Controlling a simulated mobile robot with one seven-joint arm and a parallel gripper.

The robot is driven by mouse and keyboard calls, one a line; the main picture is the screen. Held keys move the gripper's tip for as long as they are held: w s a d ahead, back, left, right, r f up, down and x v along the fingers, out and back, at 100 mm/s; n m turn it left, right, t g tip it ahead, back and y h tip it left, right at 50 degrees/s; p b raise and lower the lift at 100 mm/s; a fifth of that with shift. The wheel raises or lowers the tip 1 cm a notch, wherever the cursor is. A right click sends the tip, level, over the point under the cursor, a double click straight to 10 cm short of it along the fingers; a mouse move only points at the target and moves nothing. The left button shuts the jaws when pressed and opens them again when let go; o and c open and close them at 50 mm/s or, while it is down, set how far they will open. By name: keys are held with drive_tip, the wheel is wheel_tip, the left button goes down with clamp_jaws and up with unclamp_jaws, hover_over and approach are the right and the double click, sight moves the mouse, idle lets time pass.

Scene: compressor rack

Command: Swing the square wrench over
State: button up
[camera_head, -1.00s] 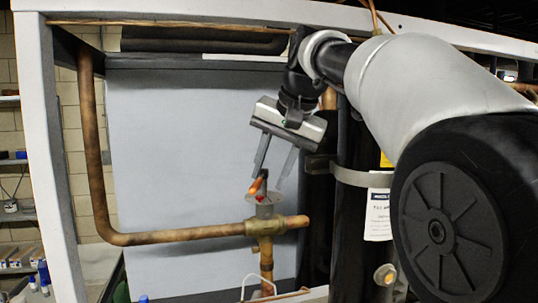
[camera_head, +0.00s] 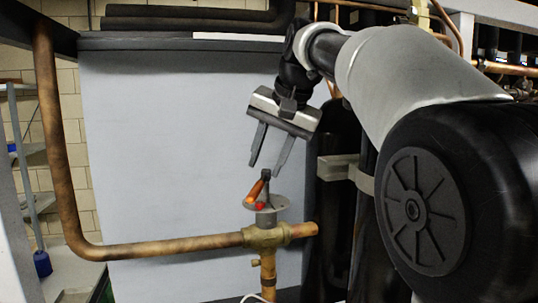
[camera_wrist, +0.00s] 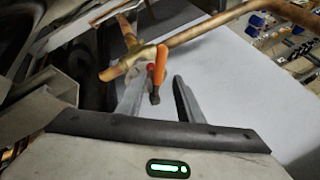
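The square wrench (camera_head: 256,190) has an orange handle and a dark end, and it sits tilted at the top of a brass valve (camera_head: 264,236) with a round grey flange. A small red part shows beside it. My gripper (camera_head: 265,168) is open and tilted, with its fingertips just above the wrench in the head view. In the wrist view the orange wrench handle (camera_wrist: 160,64) shows between and beyond the two spread fingers of my gripper (camera_wrist: 158,84). I see no clear contact between finger and wrench.
A copper pipe (camera_head: 165,247) runs from the valve to the left and bends up. A pale panel (camera_head: 165,130) stands behind. Dark vertical cylinders (camera_head: 335,225) stand close to the right of the valve. The space left of my gripper is clear.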

sight(256, 188)
drive_tip(key=x, duration=0.9)
drive_tip(key=shift+b, duration=0.4)
